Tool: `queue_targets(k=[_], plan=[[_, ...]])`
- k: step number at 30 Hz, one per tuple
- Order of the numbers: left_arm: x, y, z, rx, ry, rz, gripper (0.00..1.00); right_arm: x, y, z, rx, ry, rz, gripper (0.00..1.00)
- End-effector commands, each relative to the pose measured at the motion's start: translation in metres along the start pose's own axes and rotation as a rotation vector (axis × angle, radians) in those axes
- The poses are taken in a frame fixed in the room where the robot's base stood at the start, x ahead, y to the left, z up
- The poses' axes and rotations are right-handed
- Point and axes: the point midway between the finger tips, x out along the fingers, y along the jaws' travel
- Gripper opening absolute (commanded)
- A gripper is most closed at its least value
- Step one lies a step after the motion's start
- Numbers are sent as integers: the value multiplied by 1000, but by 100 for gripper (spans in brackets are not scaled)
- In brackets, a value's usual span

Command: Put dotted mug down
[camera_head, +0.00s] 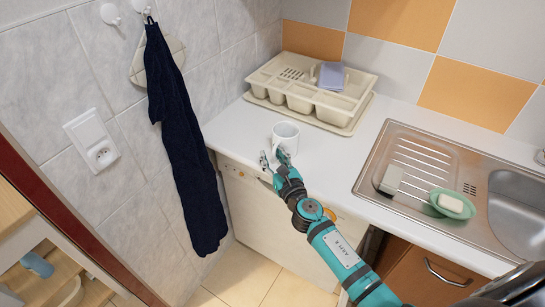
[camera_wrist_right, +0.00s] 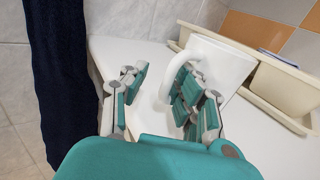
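The mug (camera_head: 286,135) looks plain white; I cannot make out dots on it. It appears upright on the white counter (camera_head: 330,160), near the front left part. My right gripper (camera_head: 273,160) is at the mug's near side, with its fingers spread. In the right wrist view, the mug (camera_wrist_right: 222,66) is at the upper right, its handle turned toward my right gripper (camera_wrist_right: 156,90). The right-hand finger is at the handle and overlaps the mug; the left-hand finger is apart from it. I cannot tell whether the right-hand finger touches it. My left gripper is not in view.
A beige dish rack (camera_head: 300,97) with a purple-grey item stands behind the mug. To the right is a metal sink (camera_head: 515,205) with a green dish (camera_head: 436,205) on its drainboard. A dark towel (camera_head: 185,140) hangs on the left wall. The counter between mug and sink is clear.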

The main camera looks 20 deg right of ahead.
Motion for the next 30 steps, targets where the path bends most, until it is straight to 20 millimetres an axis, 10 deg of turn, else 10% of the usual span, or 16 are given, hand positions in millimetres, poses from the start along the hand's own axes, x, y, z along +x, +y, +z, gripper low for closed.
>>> queue_targets(k=[21, 30], plan=[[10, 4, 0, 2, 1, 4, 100, -110, 0, 1, -1, 1, -1, 29], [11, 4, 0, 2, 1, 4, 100, -120, 0, 3, 0, -1, -1, 29]])
